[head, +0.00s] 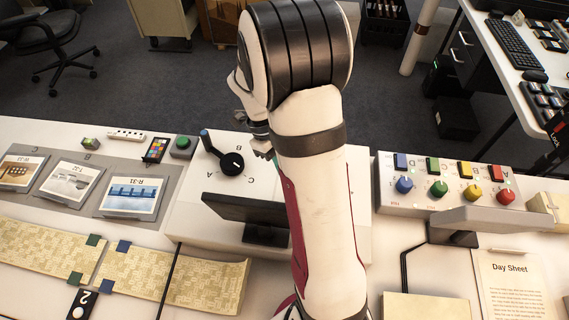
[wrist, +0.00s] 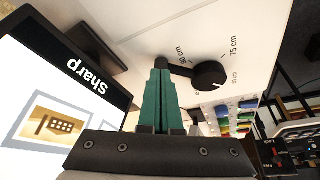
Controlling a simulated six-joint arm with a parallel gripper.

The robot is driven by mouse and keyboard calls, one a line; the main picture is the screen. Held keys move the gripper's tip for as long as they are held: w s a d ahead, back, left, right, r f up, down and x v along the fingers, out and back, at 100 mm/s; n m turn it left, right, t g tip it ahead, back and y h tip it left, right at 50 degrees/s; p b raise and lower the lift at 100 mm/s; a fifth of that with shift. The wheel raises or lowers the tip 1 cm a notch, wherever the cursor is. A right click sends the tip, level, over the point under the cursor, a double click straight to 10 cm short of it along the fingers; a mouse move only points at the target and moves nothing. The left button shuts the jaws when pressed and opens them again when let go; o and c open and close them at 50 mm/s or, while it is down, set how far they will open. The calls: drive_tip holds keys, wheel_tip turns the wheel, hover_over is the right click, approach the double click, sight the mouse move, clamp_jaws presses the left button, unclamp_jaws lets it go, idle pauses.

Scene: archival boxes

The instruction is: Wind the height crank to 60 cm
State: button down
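The height crank (wrist: 208,74) is black, with a round hub and a short arm reaching left to a dark handle (wrist: 162,61). It sits on a pale panel marked 90 cm, 75 cm and 60 cm. A small white mark shows on the hub's lower right, on the side of the 60 cm label (wrist: 236,77). My gripper (wrist: 160,73) has green fingers drawn close together, with their tips at the handle; they appear shut on it and partly cover it. In the head view my arm hides the height crank and most of the gripper.
A screen reading Sharp (wrist: 88,76) stands close left of the fingers. In the head view, a lettered dial (head: 232,163) with a blue handle is beside my arm. A box of coloured knobs (head: 445,181) stands right. Photo cards (head: 131,196) lie left.

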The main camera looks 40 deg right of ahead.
drive_tip(key=w, duration=0.4)
drive_tip(key=shift+a, duration=0.4)
drive_tip(key=v, duration=1)
drive_tip(key=shift+d, duration=0.1)
